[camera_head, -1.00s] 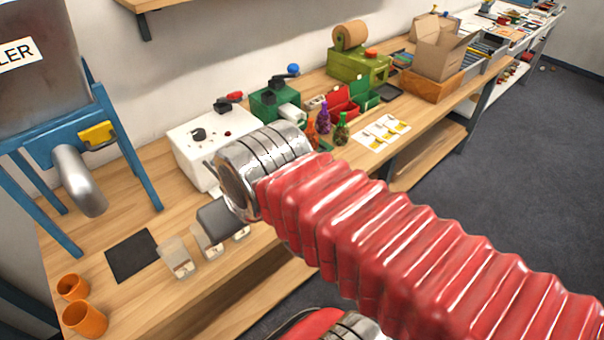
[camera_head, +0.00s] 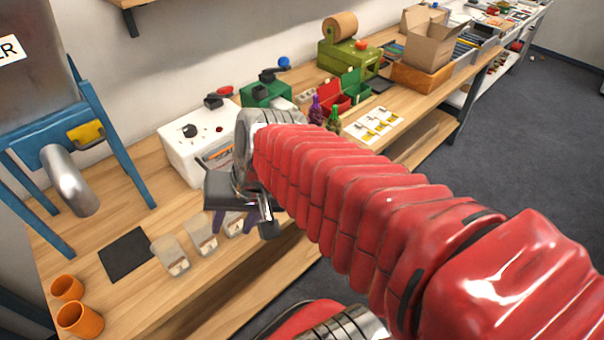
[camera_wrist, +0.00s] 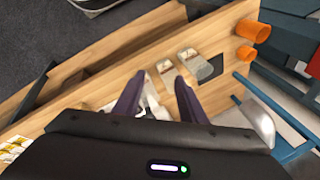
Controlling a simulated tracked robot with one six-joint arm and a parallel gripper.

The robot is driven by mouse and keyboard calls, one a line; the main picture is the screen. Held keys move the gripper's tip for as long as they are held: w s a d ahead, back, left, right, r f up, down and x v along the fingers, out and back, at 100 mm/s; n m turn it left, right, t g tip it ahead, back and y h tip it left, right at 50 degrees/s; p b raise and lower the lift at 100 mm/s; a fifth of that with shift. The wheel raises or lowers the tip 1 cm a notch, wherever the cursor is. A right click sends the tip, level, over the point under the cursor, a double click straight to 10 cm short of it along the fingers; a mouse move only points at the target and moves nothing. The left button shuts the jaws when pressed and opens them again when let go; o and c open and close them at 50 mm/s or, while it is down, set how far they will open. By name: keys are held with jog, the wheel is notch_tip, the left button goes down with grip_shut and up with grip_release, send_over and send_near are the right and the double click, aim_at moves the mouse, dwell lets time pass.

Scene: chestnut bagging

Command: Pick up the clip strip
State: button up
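My gripper (camera_head: 233,222) hangs over the front of the wooden bench, beside the white machine, with its purple fingers pointing down. In the wrist view, the fingers (camera_wrist: 159,78) are spread apart with nothing clearly held between them. I cannot make out a clip strip for certain in either view. Small clear bags with labels stand in a row on the bench; the left one (camera_head: 170,256) and the middle one (camera_head: 201,236) show well. My gripper partly covers the right one (camera_head: 234,224). The wrist view shows the left bag (camera_wrist: 197,67) beyond the fingertips.
The white machine (camera_head: 187,158) stands behind my gripper. A dark mat (camera_head: 126,255) and two orange cups (camera_head: 80,320) are at left, below a blue stand (camera_head: 112,150).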

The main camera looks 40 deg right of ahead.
jog(key=w+d+f+m+t+y, duration=0.2)
jog(key=w+d+f+m, duration=0.1)
jog(key=d+m, duration=0.4)
jog(key=w+d+f+m+t+y, duration=0.1)
jog(key=w+d+f+m+t, duration=0.15)
jog(key=d+m, duration=0.55)
jog(key=s+d+f+m+t+h, duration=0.1)
jog(key=d+f+m+t+h, duration=0.1)
jog(key=d+m, duration=0.5)
jog(key=s+d+f+m+t+h, duration=0.1)
jog(key=s+d+f+m+h, duration=0.1)
jog(key=d+m, duration=0.5)
jog(key=shift+d+f+m+t+h, duration=0.3)
jog(key=shift+d+t+h, duration=0.1)
jog(key=shift+d, duration=0.5)
jog(key=shift+x, duration=4.35)
jog(key=shift+a, duration=0.1)
